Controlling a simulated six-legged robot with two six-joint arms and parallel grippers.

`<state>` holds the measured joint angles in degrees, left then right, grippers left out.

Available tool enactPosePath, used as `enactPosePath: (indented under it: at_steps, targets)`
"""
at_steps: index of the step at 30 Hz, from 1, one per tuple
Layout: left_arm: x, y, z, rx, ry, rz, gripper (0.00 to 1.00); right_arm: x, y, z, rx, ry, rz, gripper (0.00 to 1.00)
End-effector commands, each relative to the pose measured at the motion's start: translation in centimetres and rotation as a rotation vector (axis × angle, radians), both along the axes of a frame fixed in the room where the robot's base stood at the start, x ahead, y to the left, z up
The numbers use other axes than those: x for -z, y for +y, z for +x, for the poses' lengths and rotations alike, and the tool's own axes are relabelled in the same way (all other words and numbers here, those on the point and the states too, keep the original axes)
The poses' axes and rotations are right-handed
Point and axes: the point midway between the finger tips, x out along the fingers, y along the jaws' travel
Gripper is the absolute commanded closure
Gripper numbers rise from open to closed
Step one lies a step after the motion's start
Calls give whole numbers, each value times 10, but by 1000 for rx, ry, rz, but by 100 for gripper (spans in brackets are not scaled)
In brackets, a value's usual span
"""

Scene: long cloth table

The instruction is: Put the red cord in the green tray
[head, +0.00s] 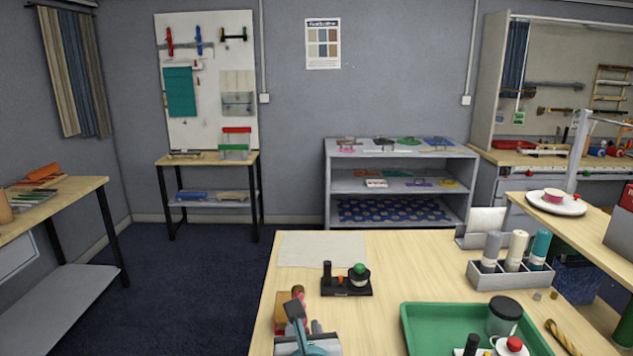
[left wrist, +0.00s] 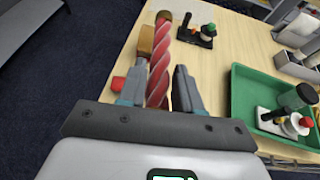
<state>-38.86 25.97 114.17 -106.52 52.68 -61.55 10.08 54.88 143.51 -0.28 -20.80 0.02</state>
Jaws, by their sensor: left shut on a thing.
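The red cord (left wrist: 160,72) is a twisted, rope-like piece with a brown end, held upright-looking between the fingers of my left gripper (left wrist: 160,80) in the left wrist view. In the head view my left gripper (head: 302,328) is at the table's near left edge, and only a small red part of the cord shows above it. The green tray (head: 412,322) lies to the right of the gripper, with bare table between; it also shows in the left wrist view (left wrist: 240,95). My right gripper is not in view.
A black stand (head: 345,287) with a green-topped item is beyond my gripper. A grey rack (head: 508,278) of spools stands behind the tray. A twisted yellow cord (head: 562,337) lies right of the tray.

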Motion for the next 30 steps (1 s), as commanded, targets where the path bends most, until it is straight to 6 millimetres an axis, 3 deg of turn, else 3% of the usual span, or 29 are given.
enactPosePath:
  at_steps: [1,5,8,12,15,18,22,30]
  targets:
    - [21,6,0,-35,7,5,98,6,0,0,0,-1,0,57]
    - [64,27,-3,-144,5,7,98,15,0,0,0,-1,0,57]
    - [108,50,-10,-259,8,10,98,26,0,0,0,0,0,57]
    - [181,93,-30,-459,9,14,98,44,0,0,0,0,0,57]
    - [222,123,-49,-588,6,11,98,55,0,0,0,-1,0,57]
    - [251,147,-67,-681,4,11,98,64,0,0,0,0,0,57]
    - [272,166,-83,-750,2,6,98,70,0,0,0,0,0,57]
    - [326,173,-102,-774,2,8,98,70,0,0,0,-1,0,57]
